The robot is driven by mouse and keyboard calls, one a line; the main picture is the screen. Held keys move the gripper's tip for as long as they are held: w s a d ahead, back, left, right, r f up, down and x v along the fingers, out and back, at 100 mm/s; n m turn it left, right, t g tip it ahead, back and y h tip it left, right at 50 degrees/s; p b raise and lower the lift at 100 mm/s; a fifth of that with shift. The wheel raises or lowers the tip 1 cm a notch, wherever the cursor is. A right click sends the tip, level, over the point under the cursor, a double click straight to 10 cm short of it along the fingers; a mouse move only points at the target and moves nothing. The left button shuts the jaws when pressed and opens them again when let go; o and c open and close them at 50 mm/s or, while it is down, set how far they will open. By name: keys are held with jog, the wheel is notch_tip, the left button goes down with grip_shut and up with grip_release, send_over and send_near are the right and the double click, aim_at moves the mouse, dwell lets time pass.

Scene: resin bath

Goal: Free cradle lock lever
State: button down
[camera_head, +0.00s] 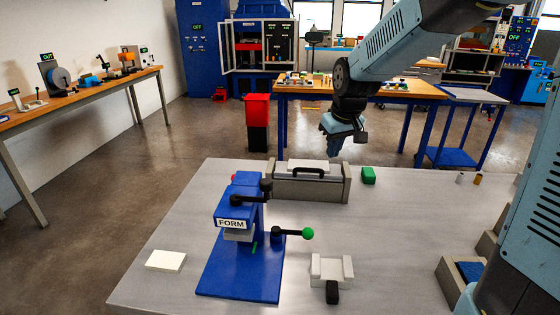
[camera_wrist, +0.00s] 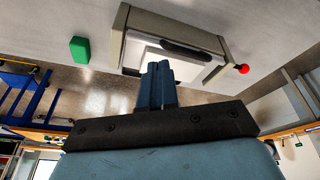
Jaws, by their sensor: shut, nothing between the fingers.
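A grey box (camera_head: 310,190) with a pale lid and black handle (camera_head: 310,172) stands at the table's back edge. In the wrist view the box (camera_wrist: 135,20) has a short lever with a red ball knob (camera_wrist: 243,69) at its right end. In the head view a red spot (camera_head: 233,177) shows behind the blue FORM press. No label marks which part is the cradle lock lever. My gripper (camera_head: 335,150) is shut and empty, above and behind the box. In the wrist view its fingertips (camera_wrist: 159,66) overlap the box's near side; contact cannot be told.
The blue FORM press (camera_head: 240,270) has a black lever with a green knob (camera_head: 308,233). A pale grey block with a black knob (camera_head: 332,292) stands at front. A green block (camera_head: 369,175) lies right of the box. A white slab (camera_head: 166,260) lies left. The table's right-centre is clear.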

jog(key=w+a+f+n, duration=0.1)
jog(key=w+a+f, duration=0.2)
jog(key=shift+w+a+f+g+y, duration=0.3)
jog(key=shift+w+f, duration=0.05)
jog(key=shift+f, duration=0.05)
jog(key=shift+s, duration=0.1)
